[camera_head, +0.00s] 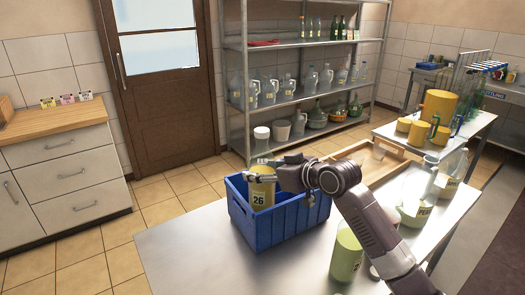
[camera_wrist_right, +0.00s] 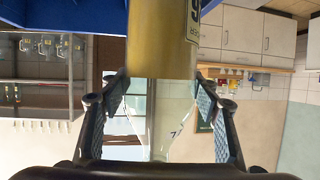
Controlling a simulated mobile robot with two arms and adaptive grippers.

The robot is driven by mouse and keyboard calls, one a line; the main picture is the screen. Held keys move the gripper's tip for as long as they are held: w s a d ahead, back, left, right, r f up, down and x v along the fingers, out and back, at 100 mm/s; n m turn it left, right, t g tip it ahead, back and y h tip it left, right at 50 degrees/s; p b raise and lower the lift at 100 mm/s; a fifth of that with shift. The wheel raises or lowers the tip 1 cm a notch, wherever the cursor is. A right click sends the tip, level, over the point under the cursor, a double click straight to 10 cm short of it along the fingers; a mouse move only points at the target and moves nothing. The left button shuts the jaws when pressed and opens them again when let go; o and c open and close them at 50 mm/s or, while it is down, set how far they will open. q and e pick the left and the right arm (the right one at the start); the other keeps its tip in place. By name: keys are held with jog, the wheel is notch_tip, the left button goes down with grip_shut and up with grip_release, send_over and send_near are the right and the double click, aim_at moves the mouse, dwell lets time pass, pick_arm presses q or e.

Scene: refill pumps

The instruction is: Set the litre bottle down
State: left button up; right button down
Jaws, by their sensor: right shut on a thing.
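In the right wrist view the bottle (camera_wrist_right: 161,45) runs between the two fingers of my right gripper (camera_wrist_right: 163,103), clear at the neck end and yellow beyond. A blue crate edge (camera_wrist_right: 60,17) shows at the top there. My left gripper is not in view.
The crate stands on a grey table (camera_head: 190,245). A green container (camera_head: 346,256) stands to its right near my right arm. A wooden tray (camera_head: 365,160) lies behind the arm. Yellow containers (camera_head: 437,105) stand on the far right table. The table left of the crate is clear.

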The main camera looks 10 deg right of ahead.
aim_at(262, 191)
jog(key=shift+w+f+p, duration=0.1)
jog(key=shift+f+p, duration=0.25)
jog(key=shift+f, duration=2.85)
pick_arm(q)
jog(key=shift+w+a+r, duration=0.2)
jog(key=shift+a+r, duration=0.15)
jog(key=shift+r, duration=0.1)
pick_arm(e)
jog(key=c, duration=1.1)
grip_release()
jog(key=shift+f, duration=0.35)
jog(key=o, duration=0.4)
jog(key=shift+s, duration=0.2)
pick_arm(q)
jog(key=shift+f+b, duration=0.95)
pick_arm(e)
jog(key=shift+v, duration=6)
